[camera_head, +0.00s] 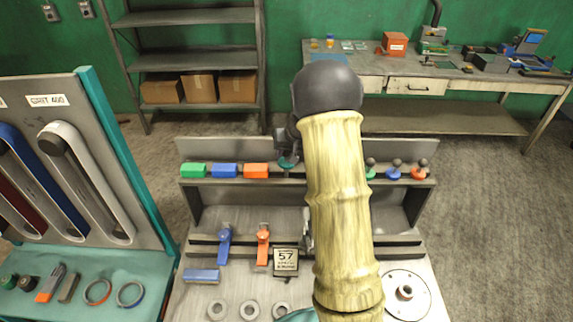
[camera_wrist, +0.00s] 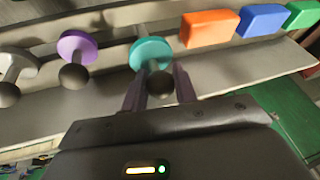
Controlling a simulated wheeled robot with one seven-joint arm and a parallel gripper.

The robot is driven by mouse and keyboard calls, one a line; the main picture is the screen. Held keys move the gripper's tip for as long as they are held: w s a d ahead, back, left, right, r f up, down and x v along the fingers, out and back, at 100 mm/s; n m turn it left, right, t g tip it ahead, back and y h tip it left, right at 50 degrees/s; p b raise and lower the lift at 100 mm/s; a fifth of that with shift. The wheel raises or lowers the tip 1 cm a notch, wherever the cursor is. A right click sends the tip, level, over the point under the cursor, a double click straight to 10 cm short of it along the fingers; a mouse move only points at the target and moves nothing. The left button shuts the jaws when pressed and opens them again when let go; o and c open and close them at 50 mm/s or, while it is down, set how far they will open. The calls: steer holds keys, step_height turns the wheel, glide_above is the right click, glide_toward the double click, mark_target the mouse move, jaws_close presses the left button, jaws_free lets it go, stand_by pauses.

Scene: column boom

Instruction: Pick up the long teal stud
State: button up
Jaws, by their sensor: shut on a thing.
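The teal stud (camera_wrist: 150,53) has a round teal disc and a dark ball end. In the wrist view its ball end is between the two fingers of my gripper (camera_wrist: 160,86), which is shut on it. In the head view the teal stud (camera_head: 288,163) shows just below my gripper (camera_head: 291,148), at the upper ledge of the rack. My arm hides part of it there. I cannot tell its length or whether it touches the ledge.
A purple stud (camera_wrist: 76,47) sits beside the teal one. Orange (camera_head: 256,171), blue (camera_head: 225,171) and green (camera_head: 193,170) blocks lie on the ledge to the left. Green (camera_head: 370,172), blue (camera_head: 394,173) and red (camera_head: 418,173) studs stand to the right.

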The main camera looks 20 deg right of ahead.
step_height(320, 180, up, 13)
steer(key=b, duration=0.2)
stand_by(0.5)
steer(key=shift+s+d+r, duration=0.1)
steer(key=shift+s, duration=0.05)
steer(key=shift+w+a, duration=0.2)
stand_by(1.0)
